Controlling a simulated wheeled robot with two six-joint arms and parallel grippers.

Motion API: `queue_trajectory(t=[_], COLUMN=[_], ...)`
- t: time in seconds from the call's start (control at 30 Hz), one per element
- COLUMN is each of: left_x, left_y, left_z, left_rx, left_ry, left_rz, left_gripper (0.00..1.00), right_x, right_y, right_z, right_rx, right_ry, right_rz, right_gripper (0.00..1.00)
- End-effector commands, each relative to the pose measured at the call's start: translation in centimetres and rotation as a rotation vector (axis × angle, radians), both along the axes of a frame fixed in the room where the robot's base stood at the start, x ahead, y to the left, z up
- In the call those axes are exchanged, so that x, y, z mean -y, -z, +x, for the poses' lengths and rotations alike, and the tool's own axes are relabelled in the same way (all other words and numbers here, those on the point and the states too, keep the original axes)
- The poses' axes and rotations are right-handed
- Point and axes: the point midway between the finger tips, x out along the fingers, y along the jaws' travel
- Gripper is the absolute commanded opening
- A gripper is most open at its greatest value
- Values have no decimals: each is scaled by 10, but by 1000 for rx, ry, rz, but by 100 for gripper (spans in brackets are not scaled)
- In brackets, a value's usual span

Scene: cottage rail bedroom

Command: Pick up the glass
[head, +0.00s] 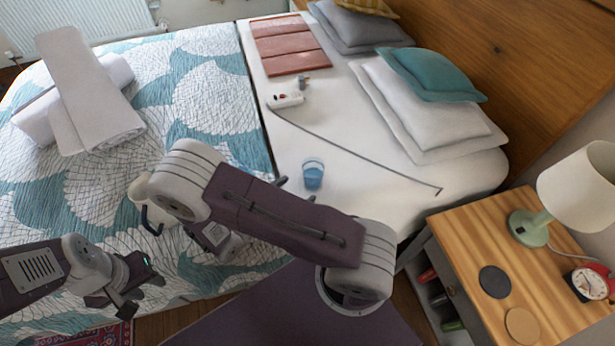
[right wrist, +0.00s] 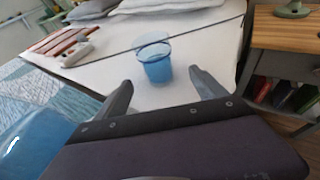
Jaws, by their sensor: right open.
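The glass (head: 313,174) is a clear blue tumbler standing upright on the white sheet of the bed, left of the bedside table. It also shows in the right wrist view (right wrist: 155,62), just beyond and between my fingertips. My right gripper (head: 297,190) is open and empty, close to the near side of the glass; much of it is hidden behind my arm in the head view. Its two fingers show spread apart in the right wrist view (right wrist: 160,80). My left gripper (head: 135,285) is over the bed's lower left part, away from the glass; its jaw opening is unclear.
A thin dark rod or cord (head: 355,150) lies on the sheet behind the glass. The bedside table (head: 550,290) with a lamp (head: 580,185) stands at right.

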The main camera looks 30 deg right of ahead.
Motion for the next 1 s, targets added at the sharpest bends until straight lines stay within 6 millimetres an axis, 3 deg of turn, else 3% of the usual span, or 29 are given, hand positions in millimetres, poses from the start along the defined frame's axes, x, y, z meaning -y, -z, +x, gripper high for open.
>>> queue_trajectory(t=[0.23, 0.47, 0.7, 0.97, 1.0], left_x=[0, 0, 0, 0, 0], left_y=[5, 7, 14, 14, 14], left_z=[0, 0, 0, 0, 0], left_rx=[1, 1, 0, 1, 1], left_ry=[0, 0, 0, 0, 0], left_rz=[0, 0, 0, 0, 0], left_gripper=[36, 36, 36, 36, 36], right_x=[29, 40, 77, 82, 82], right_y=[10, 14, 27, 28, 28], right_z=[7, 12, 26, 28, 28], right_rx=[-2, 0, 0, 1, 1], right_ry=[9, 7, 9, 5, 5], right_rz=[0, 2, 1, 2, 2], right_gripper=[81, 81, 81, 81, 75])
